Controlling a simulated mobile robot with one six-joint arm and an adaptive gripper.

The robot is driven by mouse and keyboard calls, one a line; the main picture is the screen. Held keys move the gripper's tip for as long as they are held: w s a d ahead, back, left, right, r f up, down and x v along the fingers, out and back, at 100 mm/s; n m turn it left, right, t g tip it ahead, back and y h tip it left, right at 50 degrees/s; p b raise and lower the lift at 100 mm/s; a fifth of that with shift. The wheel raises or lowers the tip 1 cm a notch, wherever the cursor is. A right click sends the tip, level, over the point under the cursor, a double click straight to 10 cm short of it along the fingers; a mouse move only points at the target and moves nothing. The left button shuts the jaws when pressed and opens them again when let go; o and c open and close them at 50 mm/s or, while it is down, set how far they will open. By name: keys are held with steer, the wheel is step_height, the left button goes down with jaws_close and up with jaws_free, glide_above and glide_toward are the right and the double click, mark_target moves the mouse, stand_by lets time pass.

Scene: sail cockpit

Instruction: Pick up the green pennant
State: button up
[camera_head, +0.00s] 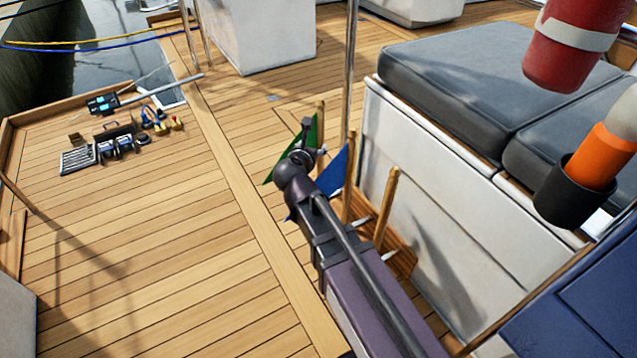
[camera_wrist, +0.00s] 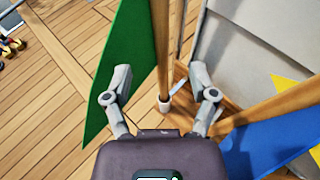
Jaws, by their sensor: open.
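The green pennant (camera_wrist: 126,65) hangs on an upright wooden stick (camera_wrist: 162,45) in the wrist view. Its flag spreads to the left of the stick. My gripper (camera_wrist: 162,84) is open, with one finger on each side of the stick in that view; I cannot tell whether either finger touches it. The left finger overlaps the green cloth in the picture. In the head view the green pennant (camera_head: 286,154) shows partly behind my gripper (camera_head: 308,140), which hides part of it and of its stick.
A blue pennant (camera_head: 335,172) stands close beside the green one, its stick (camera_head: 349,190) near my gripper. Another wooden stick (camera_head: 387,205) stands nearer the white bench side (camera_head: 440,180). Tools (camera_head: 115,140) lie on the deck at the left; the middle deck (camera_head: 150,220) is clear.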

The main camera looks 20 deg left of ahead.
mark_target(319, 138)
steer(key=shift+b+x, duration=0.4)
steer(key=shift+x, duration=1.35)
steer(key=shift+w, duration=0.1)
steer(key=shift+b+x, duration=0.95)
steer(key=shift+x, duration=1.6)
steer(key=shift+c, duration=0.2)
jaws_close()
